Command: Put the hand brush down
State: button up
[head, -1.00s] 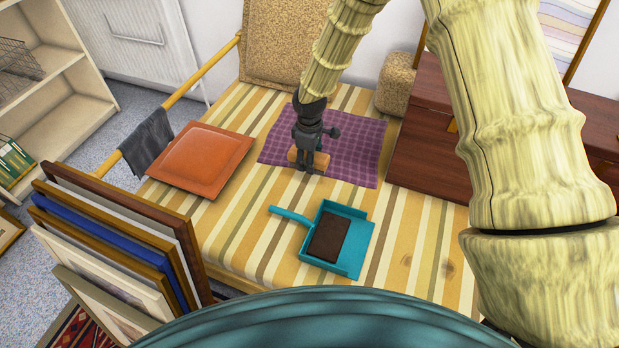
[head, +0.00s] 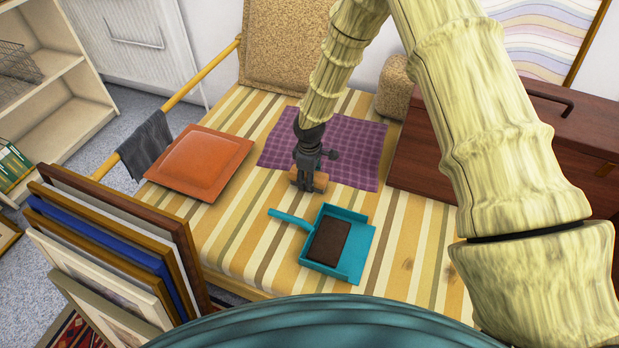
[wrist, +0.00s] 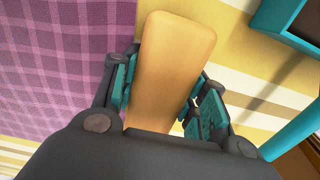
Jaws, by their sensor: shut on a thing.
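My gripper (head: 306,184) is shut on the hand brush (head: 320,182), of which only a tan wooden block shows in the head view. In the wrist view the brush (wrist: 172,70) is a plain rounded wooden piece between the teal finger pads (wrist: 165,90). It is over the striped cover at the front edge of the purple checked cloth (head: 345,148). I cannot tell whether it touches the cover. The bristles are hidden. A teal dustpan (head: 362,240) with a dark brown block (head: 328,241) in it lies just in front of my gripper.
An orange cushion (head: 200,160) lies left on the striped bed (head: 240,225). Framed pictures (head: 110,240) lean at the front left. A dark wooden chest (head: 420,150) stands at the right. Striped cover is free between cushion and dustpan.

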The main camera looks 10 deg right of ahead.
jog(key=o, duration=1.3)
jog(key=shift+o, duration=0.2)
notch_tip(320, 180, up, 12)
jog(key=shift+r+p, duration=0.1)
jog(key=shift+p, duration=1.05)
